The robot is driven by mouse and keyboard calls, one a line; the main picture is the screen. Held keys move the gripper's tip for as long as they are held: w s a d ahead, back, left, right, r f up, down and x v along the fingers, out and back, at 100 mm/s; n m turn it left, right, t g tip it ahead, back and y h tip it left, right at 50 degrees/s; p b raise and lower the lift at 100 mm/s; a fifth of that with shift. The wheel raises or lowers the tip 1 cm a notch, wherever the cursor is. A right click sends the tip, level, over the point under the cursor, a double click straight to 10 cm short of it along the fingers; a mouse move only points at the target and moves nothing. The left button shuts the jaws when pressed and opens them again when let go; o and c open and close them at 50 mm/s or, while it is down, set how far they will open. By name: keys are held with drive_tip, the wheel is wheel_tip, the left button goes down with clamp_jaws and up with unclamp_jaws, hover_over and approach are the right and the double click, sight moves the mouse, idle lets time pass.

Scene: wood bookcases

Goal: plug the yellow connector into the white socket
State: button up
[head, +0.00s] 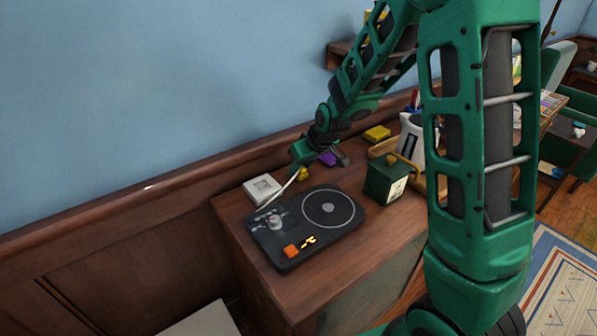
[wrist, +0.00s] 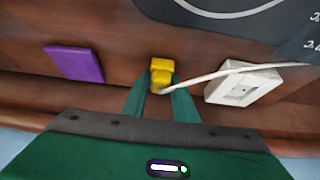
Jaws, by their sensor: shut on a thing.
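My gripper (wrist: 160,98) is shut on the yellow connector (wrist: 162,68), which sits between the two green fingertips in the wrist view. A white cable runs from the connector to the right, passing over the near part of the white socket (wrist: 243,87). The socket is a square block with a recessed face, to the right of the gripper and apart from the connector. In the head view the socket (head: 263,189) lies on the wood top at the left, and the connector (head: 303,174) shows just right of it, under my gripper.
A black turntable-like device (head: 308,224) with an orange button lies in front of the socket. A purple block (wrist: 75,64) is left of my gripper in the wrist view. A dark green box (head: 385,180), a yellow block (head: 377,133) and a white cup (head: 411,140) stand to the right.

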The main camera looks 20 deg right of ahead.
drive_tip(key=shift+r, duration=0.1)
wheel_tip(320, 180, up, 4)
drive_tip(key=shift+r, duration=0.1)
drive_tip(key=s+a+r, duration=0.6)
drive_tip(key=a, duration=0.3)
drive_tip(key=shift+s+a+r, duration=0.3)
drive_tip(key=shift+s+r, duration=0.05)
drive_tip(key=w+a+f, duration=0.2)
drive_tip(key=w+a, duration=0.1)
drive_tip(key=shift+w+f, duration=0.1)
drive_tip(key=shift+f, duration=0.1)
drive_tip(key=shift+f, duration=2.85)
